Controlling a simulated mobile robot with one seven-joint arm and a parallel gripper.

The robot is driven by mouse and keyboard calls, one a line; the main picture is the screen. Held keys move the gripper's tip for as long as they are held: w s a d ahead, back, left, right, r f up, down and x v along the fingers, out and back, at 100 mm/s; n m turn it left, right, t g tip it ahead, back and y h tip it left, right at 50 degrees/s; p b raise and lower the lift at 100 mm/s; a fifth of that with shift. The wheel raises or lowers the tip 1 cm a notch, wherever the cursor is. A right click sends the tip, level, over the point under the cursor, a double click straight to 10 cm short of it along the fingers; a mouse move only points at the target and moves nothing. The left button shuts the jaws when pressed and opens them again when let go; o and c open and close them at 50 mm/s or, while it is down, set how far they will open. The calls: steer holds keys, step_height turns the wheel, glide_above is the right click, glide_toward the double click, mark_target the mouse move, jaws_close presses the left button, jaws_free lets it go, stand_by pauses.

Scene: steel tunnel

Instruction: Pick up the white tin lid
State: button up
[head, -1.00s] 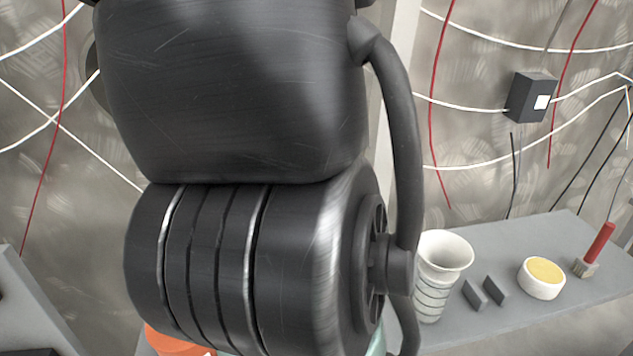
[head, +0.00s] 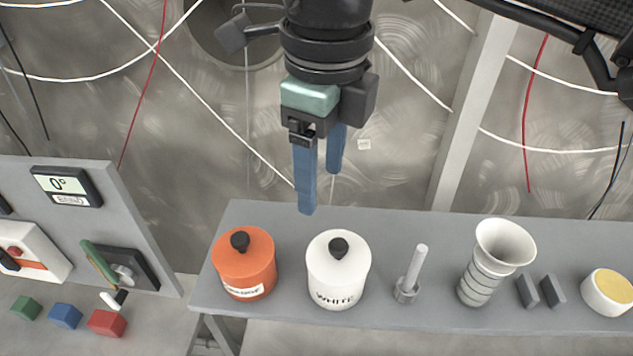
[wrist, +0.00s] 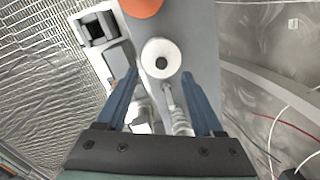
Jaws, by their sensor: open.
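The white tin (head: 337,288), labelled WHITE, stands upright on the grey shelf. Its white tin lid (head: 321,262) with a round black knob (head: 338,247) sits on top of it. In the wrist view the white lid (wrist: 152,68) shows from above, between and beyond the fingers. My gripper (head: 320,190) has blue fingers, is open and empty, and hangs above and behind the tin, apart from the lid. It also shows in the wrist view (wrist: 160,92).
An orange tin (head: 243,271) stands close left of the white one. To the right are a white rod in a small holder (head: 408,290), a ribbed vase (head: 483,280), dark blocks (head: 541,291) and a yellow-topped round dish (head: 600,295). A panel (head: 75,240) stands left.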

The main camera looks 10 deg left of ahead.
steer(key=d, duration=0.2)
steer(key=b, duration=0.6)
glide_above(339, 245)
steer(key=shift+h, duration=0.4)
steer(key=f, duration=0.8)
steer(key=shift+a, duration=0.3)
steer(key=f+b, duration=0.2)
steer(key=f, duration=0.2)
steer(key=shift+s+d+b, duration=0.15)
steer(key=shift+d+b, duration=0.15)
steer(key=shift+b, duration=0.1)
steer(key=shift+f, duration=0.5)
steer(key=shift+r, duration=0.1)
jaws_close()
